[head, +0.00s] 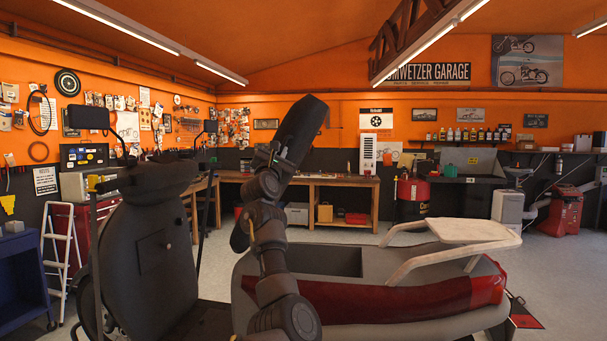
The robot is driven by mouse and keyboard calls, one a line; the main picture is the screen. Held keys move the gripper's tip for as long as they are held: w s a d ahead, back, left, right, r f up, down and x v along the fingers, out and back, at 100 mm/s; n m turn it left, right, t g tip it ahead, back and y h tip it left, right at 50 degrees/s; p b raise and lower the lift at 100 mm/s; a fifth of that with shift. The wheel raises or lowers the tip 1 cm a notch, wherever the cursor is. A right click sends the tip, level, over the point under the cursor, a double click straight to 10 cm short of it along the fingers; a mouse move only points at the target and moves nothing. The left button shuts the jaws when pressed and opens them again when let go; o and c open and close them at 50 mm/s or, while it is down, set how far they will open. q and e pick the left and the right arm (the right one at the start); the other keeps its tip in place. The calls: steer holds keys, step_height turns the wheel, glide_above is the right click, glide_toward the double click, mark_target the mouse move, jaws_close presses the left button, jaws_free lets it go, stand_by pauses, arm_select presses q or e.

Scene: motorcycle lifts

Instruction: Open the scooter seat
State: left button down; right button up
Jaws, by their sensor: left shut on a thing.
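The scooter's grey rear body (390,262) fills the lower middle of the head view, with a red tail panel on its side. Its dark seat (302,122) stands raised and steeply tilted above the body, its top leaning right. A dark storage opening (335,262) shows uncovered in the body. My left arm rises in front of the scooter, and my left gripper (270,154) is shut on the seat at its lower left edge. The exact finger contact is hard to see, dark on dark. My right gripper is out of view.
The scooter's dark front shield (150,245) and mirrors stand at left. A pale rear rack (462,230) is at the tail. A wooden workbench (335,181) stands along the back wall, with a white stepladder (62,245) far left. Grey floor is clear behind the scooter.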

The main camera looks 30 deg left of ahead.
arm_select(q)
steer(key=s+a+r+n+y, duration=0.1)
steer(key=s+a+r+n, duration=0.1)
steer(key=a, duration=0.3)
steer(key=shift+s+a+r+n+g+y+b, duration=0.2)
steer(key=shift+a+r+n+g+y+b, duration=0.1)
steer(key=shift+a+n+g, duration=0.1)
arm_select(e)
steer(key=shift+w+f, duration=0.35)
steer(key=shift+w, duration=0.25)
arm_select(q)
steer(key=c, duration=1.5)
jaws_free()
steer(key=shift+f, duration=0.1)
steer(key=shift+f, duration=0.1)
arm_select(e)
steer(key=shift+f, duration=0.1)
